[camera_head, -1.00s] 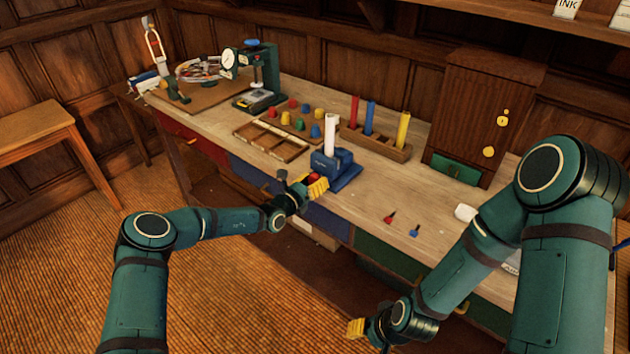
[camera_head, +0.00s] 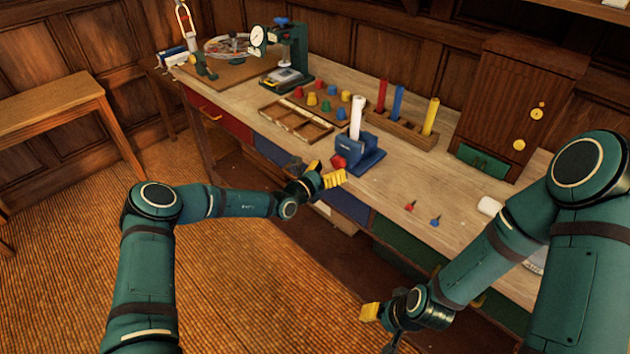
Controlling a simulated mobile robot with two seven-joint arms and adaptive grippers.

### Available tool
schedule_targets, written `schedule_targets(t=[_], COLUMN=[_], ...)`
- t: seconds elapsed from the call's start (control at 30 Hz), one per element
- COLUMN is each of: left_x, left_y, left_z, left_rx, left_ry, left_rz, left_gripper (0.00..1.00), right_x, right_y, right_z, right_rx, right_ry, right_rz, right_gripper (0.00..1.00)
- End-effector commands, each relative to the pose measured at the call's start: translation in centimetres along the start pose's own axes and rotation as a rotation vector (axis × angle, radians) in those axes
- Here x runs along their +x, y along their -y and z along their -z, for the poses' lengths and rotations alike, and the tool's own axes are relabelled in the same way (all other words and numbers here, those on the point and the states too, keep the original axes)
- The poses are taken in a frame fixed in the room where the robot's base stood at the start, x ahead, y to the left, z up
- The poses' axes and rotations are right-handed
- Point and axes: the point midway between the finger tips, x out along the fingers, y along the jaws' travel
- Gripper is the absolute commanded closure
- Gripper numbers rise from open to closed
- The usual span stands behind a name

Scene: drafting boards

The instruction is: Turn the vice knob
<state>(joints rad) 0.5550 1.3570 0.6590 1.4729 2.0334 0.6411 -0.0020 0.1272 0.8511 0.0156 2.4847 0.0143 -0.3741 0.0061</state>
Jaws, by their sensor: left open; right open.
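The blue vice (camera_head: 367,155) stands at the front edge of the workbench, with a white cylinder (camera_head: 357,117) upright in its jaws. Its red knob (camera_head: 339,162) faces the front of the bench. My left gripper (camera_head: 327,174), with yellow fingertips, is open just in front of and slightly below the knob. I cannot tell whether a finger touches it. My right gripper (camera_head: 374,330) is open and empty, low in front of the bench at the bottom of the view, partly cut off.
A tray (camera_head: 296,124) and a board of coloured pegs (camera_head: 321,97) lie left of the vice. A rack (camera_head: 402,129) with red, blue and yellow cylinders stands behind it. A wooden cabinet (camera_head: 513,100) stands at the right. Two small pointed pieces (camera_head: 410,206) lie on clear benchtop.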

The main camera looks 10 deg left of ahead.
Motion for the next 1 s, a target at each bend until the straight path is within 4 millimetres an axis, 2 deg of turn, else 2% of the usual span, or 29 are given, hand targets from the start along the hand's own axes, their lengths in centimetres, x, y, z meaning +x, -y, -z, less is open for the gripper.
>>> schedule_targets(t=[0.2,0.4,0.6,0.87,0.93,1.0], left_x=[-4.6,-7.4,-8.4,-8.4,-8.4,-8.5], left_y=[-0.1,-0.1,0.0,0.0,0.4,1.7], left_z=[0.0,0.1,0.1,0.1,0.3,1.0], left_rx=[0.001,0.001,0.0,0.0,0.007,0.035], left_ry=[-0.002,-0.003,-0.002,-0.002,-0.012,-0.045], left_rz=[-0.001,-0.001,-0.001,0.0,0.012,0.053], left_gripper=[0.19,0.19,0.19,0.19,0.19,0.19], right_x=[0.0,0.0,0.0,0.0,0.0,0.0], right_y=[0.0,0.0,0.0,0.0,0.0,0.0], right_z=[0.0,0.0,0.0,0.0,0.0,0.0], right_rx=[0.0,0.0,0.0,0.0,0.0,0.0], right_ry=[0.0,0.0,0.0,0.0,0.0,0.0], right_rz=[0.0,0.0,0.0,0.0,0.0,0.0], right_gripper=[0.53,0.53,0.53,0.53,0.53,0.53])
